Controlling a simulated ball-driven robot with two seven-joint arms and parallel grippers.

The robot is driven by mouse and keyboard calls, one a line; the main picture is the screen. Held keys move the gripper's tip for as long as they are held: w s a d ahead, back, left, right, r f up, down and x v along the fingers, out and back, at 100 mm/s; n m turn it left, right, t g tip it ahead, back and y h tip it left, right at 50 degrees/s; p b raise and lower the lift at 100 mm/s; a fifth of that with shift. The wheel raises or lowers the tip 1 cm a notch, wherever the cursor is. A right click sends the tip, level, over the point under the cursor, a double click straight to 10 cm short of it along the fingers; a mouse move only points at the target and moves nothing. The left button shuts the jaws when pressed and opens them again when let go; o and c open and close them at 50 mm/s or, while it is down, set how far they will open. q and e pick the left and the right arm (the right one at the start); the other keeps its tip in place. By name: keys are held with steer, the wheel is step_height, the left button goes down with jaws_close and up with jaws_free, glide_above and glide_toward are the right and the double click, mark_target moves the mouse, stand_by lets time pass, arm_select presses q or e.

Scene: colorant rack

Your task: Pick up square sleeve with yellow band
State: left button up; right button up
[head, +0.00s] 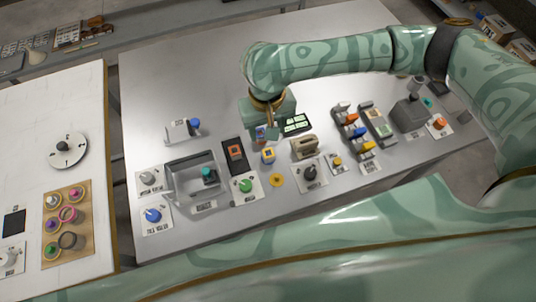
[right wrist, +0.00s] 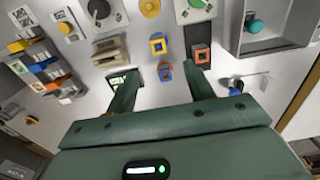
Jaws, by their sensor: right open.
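My right gripper (head: 268,133) points down over the middle of the table, fingers apart and empty; it fills the lower right wrist view (right wrist: 158,78). A small square sleeve (right wrist: 164,71), blue with an orange-yellow part, stands in the gap between the fingertips, apart from both. In the head view it shows partly behind the gripper (head: 260,133). A second square sleeve, blue with a yellow band (head: 268,156), stands just nearer; it also shows in the right wrist view (right wrist: 158,45). Band colours are hard to separate at this size. My left gripper is out of view.
A dark tray (head: 228,145) with an orange square piece (head: 235,152) stands left of the sleeves. A beige block (head: 304,147) and a lit display (head: 295,124) are close on the right. A grey bin (head: 177,182) stands farther left.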

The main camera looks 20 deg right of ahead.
steer(key=b, duration=0.3)
glide_above(268, 154)
step_height(268, 154, down, 7)
steer(key=shift+s+a+f, duration=0.1)
steer(key=shift+a, duration=0.05)
steer(key=f+b, duration=0.2)
steer(key=f, duration=0.1)
steer(key=f+b, duration=0.1)
steer(key=f, duration=0.1)
steer(key=shift+w+d+f, duration=0.1)
steer(key=shift+w+d, duration=0.1)
steer(key=shift+d, duration=0.05)
steer(key=c, duration=1)
